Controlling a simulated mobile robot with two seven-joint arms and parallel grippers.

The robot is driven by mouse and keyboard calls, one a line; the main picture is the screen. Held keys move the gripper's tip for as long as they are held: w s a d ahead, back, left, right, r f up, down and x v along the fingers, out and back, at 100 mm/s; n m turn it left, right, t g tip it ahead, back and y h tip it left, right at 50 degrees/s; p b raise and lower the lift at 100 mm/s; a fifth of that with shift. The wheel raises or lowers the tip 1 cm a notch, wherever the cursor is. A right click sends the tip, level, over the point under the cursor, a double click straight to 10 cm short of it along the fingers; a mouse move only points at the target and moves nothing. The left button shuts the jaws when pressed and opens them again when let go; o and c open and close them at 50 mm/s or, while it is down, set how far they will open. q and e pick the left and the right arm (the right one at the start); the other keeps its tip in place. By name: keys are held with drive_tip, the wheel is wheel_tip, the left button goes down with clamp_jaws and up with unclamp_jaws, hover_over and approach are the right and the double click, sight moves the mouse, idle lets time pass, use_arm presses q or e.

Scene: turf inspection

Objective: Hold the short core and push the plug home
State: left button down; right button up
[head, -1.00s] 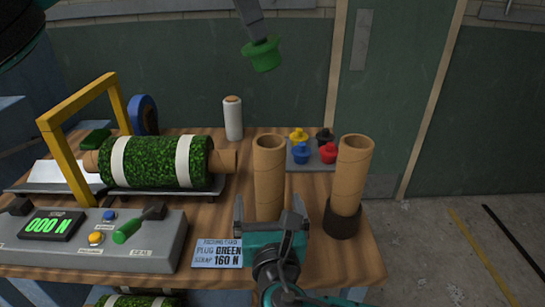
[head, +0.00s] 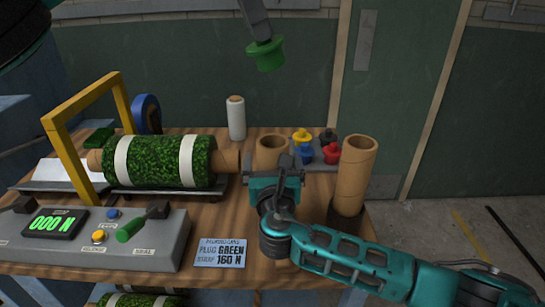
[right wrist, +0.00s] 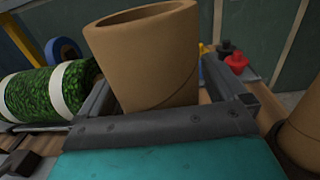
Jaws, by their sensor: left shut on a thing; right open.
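The green plug (head: 266,55) hangs at the top of the head view, above and behind the table. My left gripper (head: 258,32) is shut on it. The short brown core (head: 272,145) stands upright on the table, its open top showing. My right gripper (head: 274,172) is open, with its jaws either side of this core and its body hiding the core's lower part. In the right wrist view the core (right wrist: 148,60) rises between the two jaws; contact with them cannot be told. The plug is well apart from the core.
A second brown core (head: 354,175) stands in a dark cup to the right. Behind are yellow, black, blue and red plugs (head: 332,152) on a tray. A turf roll (head: 168,160), a yellow frame (head: 70,150), a console (head: 150,240) and a card reading PLUG GREEN, 160 N (head: 221,253) lie left.

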drive_tip(key=c, duration=1.2)
use_arm(q)
drive_tip(key=shift+f, duration=6.55)
drive_tip(key=shift+w+d+m+g+y, duration=0.15)
drive_tip(key=shift+d+m+g+y, duration=0.1)
drive_tip(key=shift+d+m+y, duration=0.6)
drive_tip(key=shift+w+d+m+g+y, duration=0.2)
drive_tip(key=shift+d+m+y, duration=0.35)
drive_tip(key=shift+y, duration=0.5)
drive_tip(key=shift+f, duration=1.7)
drive_tip(key=shift+f, duration=0.1)
